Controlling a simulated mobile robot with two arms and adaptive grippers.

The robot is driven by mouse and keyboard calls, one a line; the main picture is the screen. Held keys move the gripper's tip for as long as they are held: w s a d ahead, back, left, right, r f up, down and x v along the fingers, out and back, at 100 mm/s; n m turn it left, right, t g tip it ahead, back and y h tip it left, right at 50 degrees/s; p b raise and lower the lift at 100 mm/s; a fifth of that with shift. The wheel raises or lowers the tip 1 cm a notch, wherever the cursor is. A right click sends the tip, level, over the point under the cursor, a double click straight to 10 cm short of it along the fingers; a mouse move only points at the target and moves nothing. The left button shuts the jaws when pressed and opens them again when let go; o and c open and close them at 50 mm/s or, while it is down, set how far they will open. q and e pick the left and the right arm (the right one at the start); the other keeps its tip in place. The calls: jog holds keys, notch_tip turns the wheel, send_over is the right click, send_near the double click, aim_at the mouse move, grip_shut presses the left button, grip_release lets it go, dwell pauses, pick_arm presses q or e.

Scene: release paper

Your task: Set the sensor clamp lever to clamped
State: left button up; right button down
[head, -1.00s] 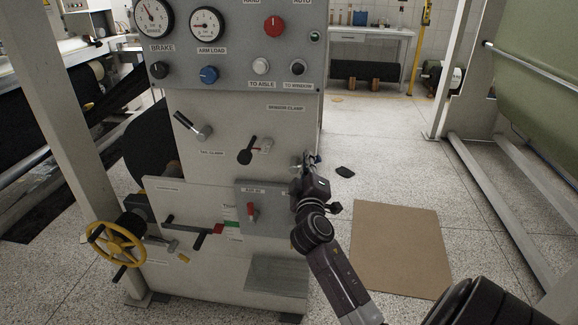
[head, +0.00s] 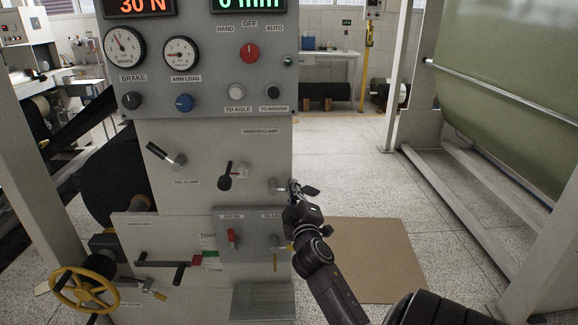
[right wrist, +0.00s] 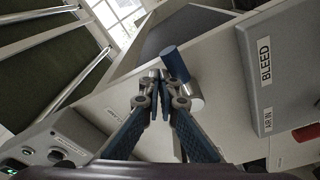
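A lever with a blue cylindrical grip (right wrist: 174,63) and a silver hub (right wrist: 190,102) shows in the right wrist view, just right of my fingertips. In the head view its silver hub (head: 275,185) sits at the right edge of the machine's front, below a small clamp label (head: 261,131) too blurred to read surely; the grip is hidden or unclear there. My right gripper (head: 297,188) is at this hub. In the right wrist view its fingers (right wrist: 156,88) are close together with nothing visible between them. I cannot tell whether they touch the lever. My left gripper is out of view.
A black-handled lever (head: 226,176) and the tail clamp lever (head: 166,154) are left of the hub. Below are a panel with a red handle (head: 232,238) and a yellow handwheel (head: 84,288). A brown floor mat (head: 372,260) lies right of the machine, with open floor beyond.

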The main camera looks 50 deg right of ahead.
jog(key=shift+s+d+f, duration=0.1)
jog(key=shift+s+f, duration=0.05)
jog(key=shift+f, duration=0.4)
jog(key=r+v, duration=0.1)
jog(key=v, duration=1.1)
